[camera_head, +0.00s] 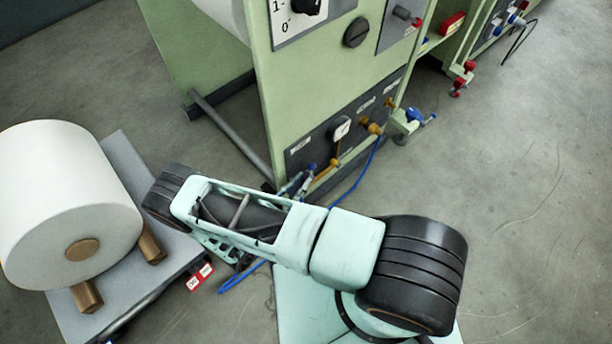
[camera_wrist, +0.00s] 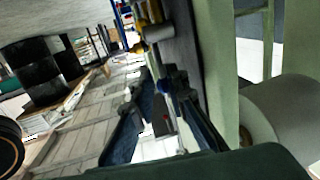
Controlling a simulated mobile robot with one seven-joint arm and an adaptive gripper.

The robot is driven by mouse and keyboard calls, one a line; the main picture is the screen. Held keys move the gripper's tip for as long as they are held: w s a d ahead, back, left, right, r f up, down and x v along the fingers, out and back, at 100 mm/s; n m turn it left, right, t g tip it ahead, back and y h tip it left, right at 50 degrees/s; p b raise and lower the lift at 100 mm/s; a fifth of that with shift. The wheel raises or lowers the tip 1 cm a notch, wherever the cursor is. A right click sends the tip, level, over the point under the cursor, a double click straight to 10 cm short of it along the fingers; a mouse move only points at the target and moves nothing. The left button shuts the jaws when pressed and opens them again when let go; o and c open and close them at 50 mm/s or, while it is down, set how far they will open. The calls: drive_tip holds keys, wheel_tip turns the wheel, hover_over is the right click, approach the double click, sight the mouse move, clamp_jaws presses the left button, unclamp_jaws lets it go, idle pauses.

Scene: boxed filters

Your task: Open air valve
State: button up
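The lower dark panel (camera_head: 342,130) on the green machine carries a round white gauge (camera_head: 341,128), brass fittings (camera_head: 372,127) and a small blue fitting (camera_head: 311,167) at its lower left end. Which of these is the air valve I cannot tell for sure. My gripper (camera_wrist: 152,88) shows in the wrist view as two dark fingers spread apart, pointing along the panel. A brass fitting (camera_wrist: 157,32) is farther ahead.
A blue hose (camera_head: 362,180) runs from the panel down to the floor. A large white roll (camera_head: 65,200) lies on a grey platform (camera_head: 130,160) at the left, near my arm. The floor at the right is clear.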

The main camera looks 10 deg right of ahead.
drive_tip(key=v, duration=0.8)
drive_tip(key=shift+s+a, duration=0.2)
drive_tip(key=shift+s, duration=0.05)
drive_tip(key=shift+w, duration=0.1)
